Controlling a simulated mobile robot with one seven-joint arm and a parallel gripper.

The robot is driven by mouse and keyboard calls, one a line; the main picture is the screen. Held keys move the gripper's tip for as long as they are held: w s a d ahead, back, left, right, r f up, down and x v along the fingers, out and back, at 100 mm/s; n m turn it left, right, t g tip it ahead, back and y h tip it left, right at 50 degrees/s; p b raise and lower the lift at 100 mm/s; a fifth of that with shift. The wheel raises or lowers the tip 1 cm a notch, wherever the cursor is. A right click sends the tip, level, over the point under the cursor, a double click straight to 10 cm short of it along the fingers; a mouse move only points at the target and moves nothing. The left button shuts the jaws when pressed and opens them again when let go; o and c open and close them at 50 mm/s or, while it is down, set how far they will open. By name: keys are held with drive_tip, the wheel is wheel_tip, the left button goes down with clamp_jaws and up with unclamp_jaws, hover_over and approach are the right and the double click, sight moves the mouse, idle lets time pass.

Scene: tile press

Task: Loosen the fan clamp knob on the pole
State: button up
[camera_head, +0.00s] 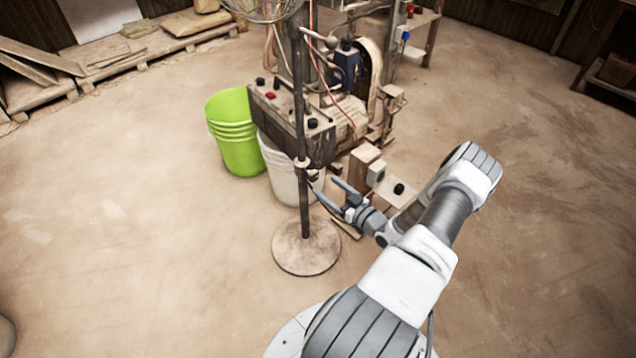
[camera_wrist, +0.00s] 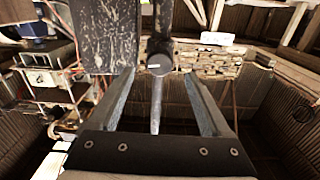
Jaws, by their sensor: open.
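A dark upright pole (camera_head: 299,110) stands on a round base (camera_head: 306,262) in the head view. A small clamp (camera_head: 302,163) with a knob (camera_head: 313,175) sits about halfway up it. My gripper (camera_head: 323,183) is open just right of the pole, its fingers pointing at the clamp.
The fan's wire cage (camera_head: 262,8) is at the pole's top. Behind the pole stand the tile press (camera_head: 345,115), a control box (camera_head: 285,115), green buckets (camera_head: 232,130) and a white bucket (camera_head: 282,172). The floor (camera_head: 150,260) at left is clear.

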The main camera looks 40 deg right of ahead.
sight(316, 178)
drive_tip(key=w+b, duration=0.1)
drive_tip(key=w, duration=0.4)
drive_tip(key=shift+a, duration=0.15)
clamp_jaws()
